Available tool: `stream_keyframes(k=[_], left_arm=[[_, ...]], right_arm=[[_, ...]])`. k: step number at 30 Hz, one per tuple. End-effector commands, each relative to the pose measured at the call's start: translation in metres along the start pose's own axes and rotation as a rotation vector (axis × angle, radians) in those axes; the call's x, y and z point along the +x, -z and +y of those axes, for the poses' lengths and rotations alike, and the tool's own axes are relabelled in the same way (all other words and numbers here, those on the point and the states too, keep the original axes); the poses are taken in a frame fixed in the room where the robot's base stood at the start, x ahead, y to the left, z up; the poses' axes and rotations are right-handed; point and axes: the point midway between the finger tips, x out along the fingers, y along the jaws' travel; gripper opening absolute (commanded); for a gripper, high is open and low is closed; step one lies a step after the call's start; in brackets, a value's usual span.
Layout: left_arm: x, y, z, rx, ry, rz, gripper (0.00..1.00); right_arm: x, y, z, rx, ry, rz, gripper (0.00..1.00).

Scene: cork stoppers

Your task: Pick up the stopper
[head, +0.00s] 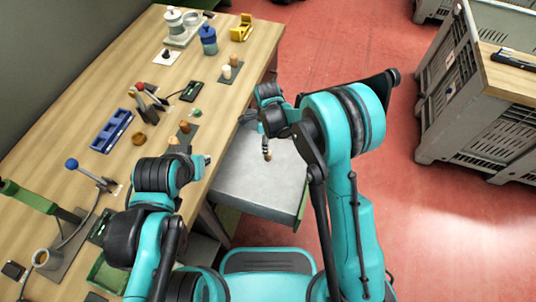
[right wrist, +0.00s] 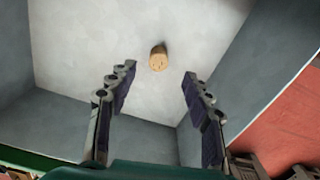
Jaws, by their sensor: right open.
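A tan cork stopper (right wrist: 158,60) lies on the pale floor of a grey open drawer (head: 252,180). In the right wrist view it sits just beyond and between the fingertips, not touched by either. My right gripper (right wrist: 158,75) is open and empty, with its fingers spread to both sides of the stopper. In the head view my right arm reaches over the drawer, and a small tan spot there seems to be the stopper (head: 268,157). My left gripper (head: 205,162) is above the table's near edge; its fingers are too small to read.
The drawer's walls (right wrist: 60,125) surround the stopper. The wooden table (head: 120,70) on the left holds a blue tray (head: 111,131), a blue bottle (head: 208,40), a yellow object (head: 241,28) and small parts. A grey crate (head: 465,120) stands at right. Red floor lies between.

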Motion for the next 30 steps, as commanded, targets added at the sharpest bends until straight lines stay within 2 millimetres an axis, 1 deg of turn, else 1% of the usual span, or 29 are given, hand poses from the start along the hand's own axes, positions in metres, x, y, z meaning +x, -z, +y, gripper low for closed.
stream_keyframes(k=[1, 3, 10, 16, 19, 24, 25, 27, 29, 30], left_arm=[[0.003, -0.002, 0.000, 0.000, 0.000, 0.000, 0.18], [0.006, -0.004, 0.000, 0.000, 0.000, 0.000, 0.18], [0.016, -0.011, 0.000, 0.000, 0.000, 0.000, 0.18], [0.031, -0.022, 0.000, 0.000, 0.000, 0.000, 0.18], [0.032, -0.023, 0.000, 0.000, 0.000, 0.000, 0.18], [0.031, -0.022, 0.000, 0.000, 0.000, 0.000, 0.18], [0.031, -0.022, 0.000, 0.000, 0.000, 0.000, 0.18], [0.031, -0.022, 0.000, 0.000, 0.000, 0.000, 0.18], [0.031, -0.022, 0.000, 0.000, 0.000, 0.000, 0.18], [0.031, -0.022, 0.000, 0.000, 0.000, 0.000, 0.18]], right_arm=[[0.008, 0.000, 0.000, 0.004, -0.002, 0.001, 0.51], [0.017, 0.000, 0.000, 0.006, -0.002, 0.001, 0.51], [0.039, 0.002, 0.001, 0.004, -0.001, 0.001, 0.51], [0.071, 0.004, 0.002, 0.003, -0.001, 0.001, 0.51], [0.077, 0.004, 0.002, 0.003, -0.001, 0.002, 0.51], [0.075, 0.004, 0.002, 0.003, -0.001, 0.002, 0.51], [0.075, 0.004, 0.002, 0.003, -0.001, 0.002, 0.48], [0.075, 0.004, 0.002, 0.003, -0.001, 0.002, 0.32], [0.075, 0.004, 0.002, 0.003, -0.001, 0.002, 0.19], [0.075, 0.004, 0.002, 0.003, -0.001, 0.002, 0.15]])
